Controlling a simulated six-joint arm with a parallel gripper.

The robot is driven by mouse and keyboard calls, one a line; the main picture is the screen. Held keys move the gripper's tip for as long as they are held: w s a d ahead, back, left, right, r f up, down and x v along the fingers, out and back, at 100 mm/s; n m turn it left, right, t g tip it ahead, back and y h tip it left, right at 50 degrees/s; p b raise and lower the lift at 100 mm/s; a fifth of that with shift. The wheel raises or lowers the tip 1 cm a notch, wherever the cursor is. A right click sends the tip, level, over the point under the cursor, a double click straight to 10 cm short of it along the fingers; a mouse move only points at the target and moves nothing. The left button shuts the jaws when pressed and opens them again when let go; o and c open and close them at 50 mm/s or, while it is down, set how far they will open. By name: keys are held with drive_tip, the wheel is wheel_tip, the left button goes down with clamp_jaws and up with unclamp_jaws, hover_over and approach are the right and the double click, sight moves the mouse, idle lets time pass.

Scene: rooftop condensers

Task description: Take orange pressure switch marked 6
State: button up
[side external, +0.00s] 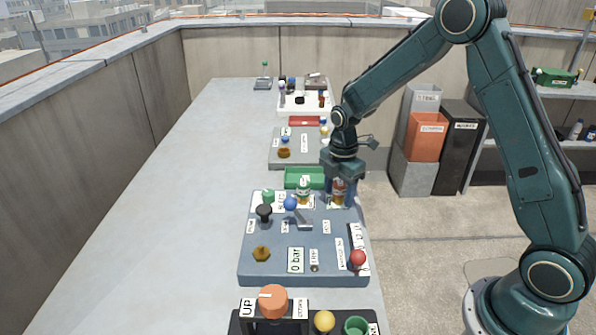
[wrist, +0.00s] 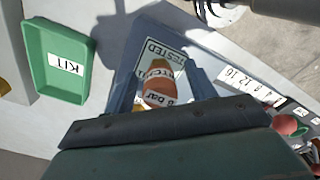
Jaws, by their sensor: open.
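An orange pressure switch (wrist: 158,85) with a white label stands between the two fingers of my gripper (wrist: 163,80) in the wrist view. The label carries a digit and "bar"; I cannot read the digit surely. In the side view the same orange part (side external: 338,189) is at the back right of the blue-grey panel (side external: 275,272), under my gripper (side external: 340,190). The fingers are open, one on each side of the switch; I cannot tell whether either touches it. My gripper's body hides the switch's near end in the wrist view.
A green KIT tray (wrist: 72,40) lies just behind the panel. A blue knob (side external: 290,203), a lever (side external: 304,222) and a red ball knob (side external: 357,257) are on the panel. The bench's left side is clear.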

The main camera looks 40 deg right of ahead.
sight(340, 182)
drive_tip(key=c, duration=1.2)
drive_tip(key=shift+o, duration=0.2)
drive_tip(key=shift+r, duration=0.2)
wheel_tip(340, 182, up, 20)
drive_tip(key=shift+f, duration=0.15)
